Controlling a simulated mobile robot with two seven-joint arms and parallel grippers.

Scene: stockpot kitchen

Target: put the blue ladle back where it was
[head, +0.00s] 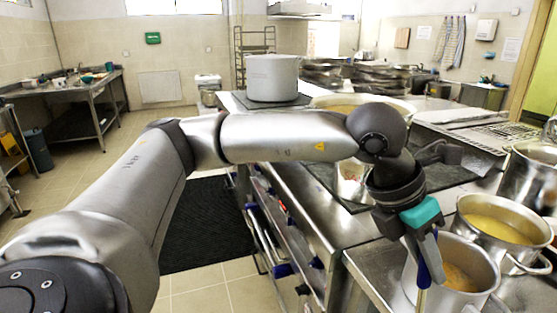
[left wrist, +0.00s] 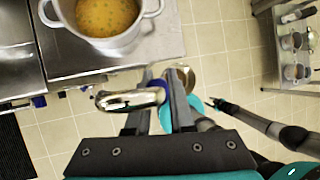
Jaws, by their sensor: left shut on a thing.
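The blue ladle (head: 423,274) has a blue handle and hangs about upright in the head view, in front of a soup pot. My left gripper (head: 422,248) is shut on its handle. In the left wrist view, the left gripper (left wrist: 158,103) has a shiny metal end of the ladle (left wrist: 130,99) at its fingers. A round brownish shape beyond the fingers may be its bowl. The ladle's lower end is cut off in the head view. In the left wrist view, a dark arm that looks like my right one shows at the right; its jaws are too small to read.
A pot of yellow-orange soup (head: 488,278) stands on the steel counter behind the ladle; the left wrist view also shows a soup pot (left wrist: 108,14) near the counter edge. More pots stand at the right. A large grey pot (head: 272,78) is farther back. Tiled floor is open at left.

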